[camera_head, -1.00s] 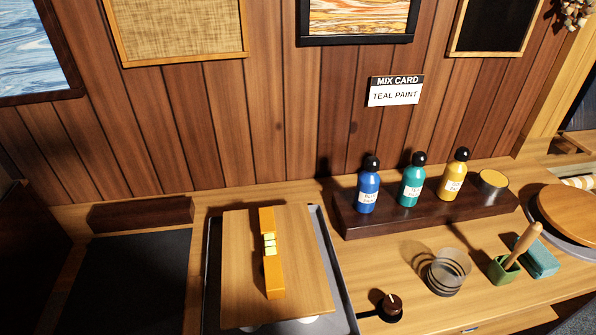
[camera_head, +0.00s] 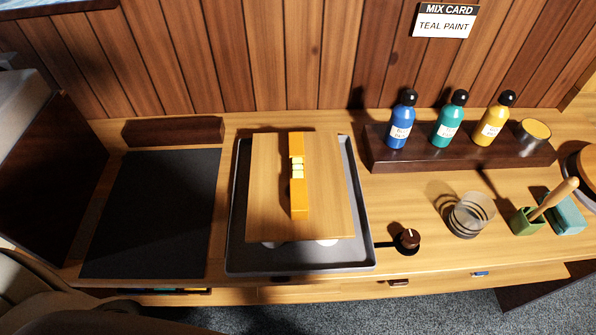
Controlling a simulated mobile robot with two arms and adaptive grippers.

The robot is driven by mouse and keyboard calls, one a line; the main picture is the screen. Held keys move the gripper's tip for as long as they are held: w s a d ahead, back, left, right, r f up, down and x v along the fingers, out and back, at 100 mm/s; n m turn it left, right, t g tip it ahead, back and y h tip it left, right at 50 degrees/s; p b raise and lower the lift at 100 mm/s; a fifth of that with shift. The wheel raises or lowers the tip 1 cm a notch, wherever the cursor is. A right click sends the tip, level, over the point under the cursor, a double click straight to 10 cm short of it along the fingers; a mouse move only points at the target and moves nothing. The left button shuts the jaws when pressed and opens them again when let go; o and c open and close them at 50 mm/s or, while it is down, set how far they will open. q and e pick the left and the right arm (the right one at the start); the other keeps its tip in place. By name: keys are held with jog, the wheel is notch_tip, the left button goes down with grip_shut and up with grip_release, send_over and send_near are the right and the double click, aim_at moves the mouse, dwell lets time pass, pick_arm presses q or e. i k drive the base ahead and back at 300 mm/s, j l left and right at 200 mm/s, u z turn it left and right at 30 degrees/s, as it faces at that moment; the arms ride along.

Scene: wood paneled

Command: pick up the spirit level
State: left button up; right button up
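The spirit level (camera_head: 299,200) is an orange-yellow bar with pale vials at its middle. It lies lengthwise, pointing away from me, on a wooden board (camera_head: 268,190). The board rests over a grey tray (camera_head: 300,260) on the counter, with pale round shapes showing under its front edge. Neither of my grippers can be made out in the head view.
A dark mat (camera_head: 150,210) lies left of the tray. Blue (camera_head: 400,125), teal (camera_head: 449,122) and yellow (camera_head: 494,122) bottles stand on a dark riser (camera_head: 385,158). A clear cup (camera_head: 470,215) stands in front.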

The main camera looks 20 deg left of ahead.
aim_at(299, 197)
jog(key=u, duration=0.95)
jog(key=k+u, duration=0.75)
jog(key=k, duration=0.2)
jog(key=k+j, duration=0.15)
jog(key=k, duration=0.05)
